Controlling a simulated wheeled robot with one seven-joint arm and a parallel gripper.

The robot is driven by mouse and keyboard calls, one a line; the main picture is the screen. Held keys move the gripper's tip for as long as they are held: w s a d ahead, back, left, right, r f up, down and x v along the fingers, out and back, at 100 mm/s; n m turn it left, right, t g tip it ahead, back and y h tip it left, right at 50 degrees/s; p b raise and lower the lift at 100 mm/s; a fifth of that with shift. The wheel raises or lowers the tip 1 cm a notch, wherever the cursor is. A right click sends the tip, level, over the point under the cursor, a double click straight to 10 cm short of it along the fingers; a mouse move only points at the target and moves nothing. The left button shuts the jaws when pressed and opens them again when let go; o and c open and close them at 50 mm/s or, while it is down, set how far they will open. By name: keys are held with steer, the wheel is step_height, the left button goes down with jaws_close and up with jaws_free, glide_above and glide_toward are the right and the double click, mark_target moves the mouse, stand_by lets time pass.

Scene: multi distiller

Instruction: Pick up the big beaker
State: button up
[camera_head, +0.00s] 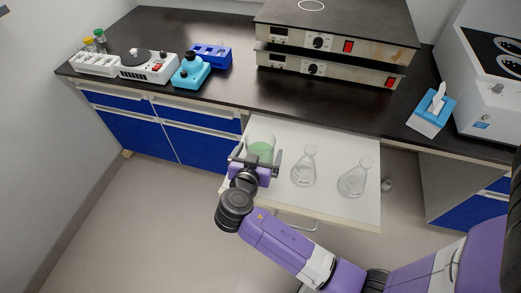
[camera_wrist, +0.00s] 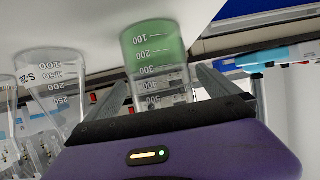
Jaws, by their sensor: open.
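The big beaker (camera_head: 261,146) holds green liquid and stands upright at the left end of the white pull-out shelf (camera_head: 325,207). In the wrist view the beaker (camera_wrist: 155,65) appears upside down, with scale marks, between the two fingers. My gripper (camera_head: 258,157) is right at the beaker in the head view, with one finger on either side of it. In the wrist view my gripper (camera_wrist: 163,85) is open, with a visible gap between the beaker and the right finger. Whether the left finger touches the glass is unclear.
Two clear conical flasks, a nearer-left one (camera_head: 304,168) and a right one (camera_head: 355,179), stand on the shelf right of the beaker. Stacked hotplate units (camera_head: 335,45), a blue device (camera_head: 190,72) and a white stirrer (camera_head: 148,66) sit on the dark bench behind.

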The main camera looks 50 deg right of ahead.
steer(key=shift+x, duration=0.95)
steer(key=c, duration=2)
steer(key=shift+r, duration=0.25)
step_height(320, 180, up, 19)
steer(key=shift+r, duration=0.15)
